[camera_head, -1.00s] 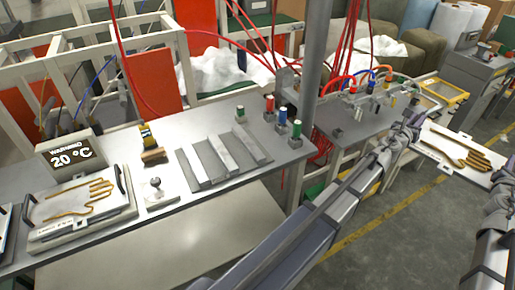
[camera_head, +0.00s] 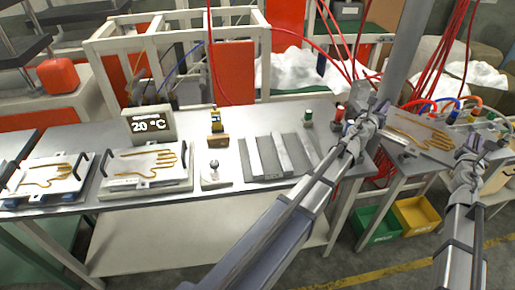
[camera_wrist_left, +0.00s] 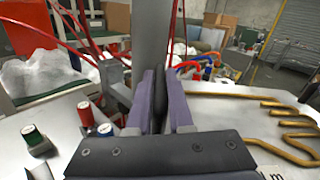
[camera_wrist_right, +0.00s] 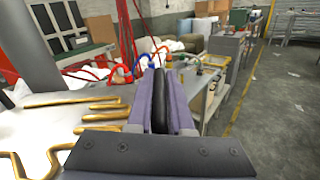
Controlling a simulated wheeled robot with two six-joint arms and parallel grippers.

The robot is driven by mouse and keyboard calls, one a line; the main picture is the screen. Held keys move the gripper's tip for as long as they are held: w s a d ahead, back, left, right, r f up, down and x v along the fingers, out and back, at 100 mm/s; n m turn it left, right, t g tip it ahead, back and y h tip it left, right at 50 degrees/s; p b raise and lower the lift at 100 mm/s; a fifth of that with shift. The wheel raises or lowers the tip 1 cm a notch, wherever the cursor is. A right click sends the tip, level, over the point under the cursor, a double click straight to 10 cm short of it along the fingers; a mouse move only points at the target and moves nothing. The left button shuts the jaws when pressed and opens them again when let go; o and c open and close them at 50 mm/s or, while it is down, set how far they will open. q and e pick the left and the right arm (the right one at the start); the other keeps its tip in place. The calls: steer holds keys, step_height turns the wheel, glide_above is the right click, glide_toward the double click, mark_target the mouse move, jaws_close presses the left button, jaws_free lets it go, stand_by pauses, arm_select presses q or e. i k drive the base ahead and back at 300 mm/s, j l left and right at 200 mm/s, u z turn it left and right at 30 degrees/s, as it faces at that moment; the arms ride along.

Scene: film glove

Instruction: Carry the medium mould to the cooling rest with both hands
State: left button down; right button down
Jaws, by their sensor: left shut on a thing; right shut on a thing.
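The held mould (camera_head: 424,132) is a pale plate with gold hand outlines, at the right of the head view. The plate looks roughly level. It also shows in the left wrist view (camera_wrist_left: 225,110) and the right wrist view (camera_wrist_right: 85,122). A grey rest with parallel flat bars (camera_head: 281,156), apparently the cooling rest, lies on the table, left of the mould and my left gripper.
Two similar moulds (camera_head: 48,178) (camera_head: 146,165) lie on the table's left, near a 20 °C display (camera_head: 148,123). A knobbed stand (camera_head: 214,176) and a brush (camera_head: 217,138) sit beside the rest. A grey post (camera_head: 408,50) and red hoses rise behind the mould.

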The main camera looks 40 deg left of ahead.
mark_target(282, 149)
steer(key=l+u, duration=0.2)
steer(key=u, duration=0.4)
steer(key=l+u, duration=1.05)
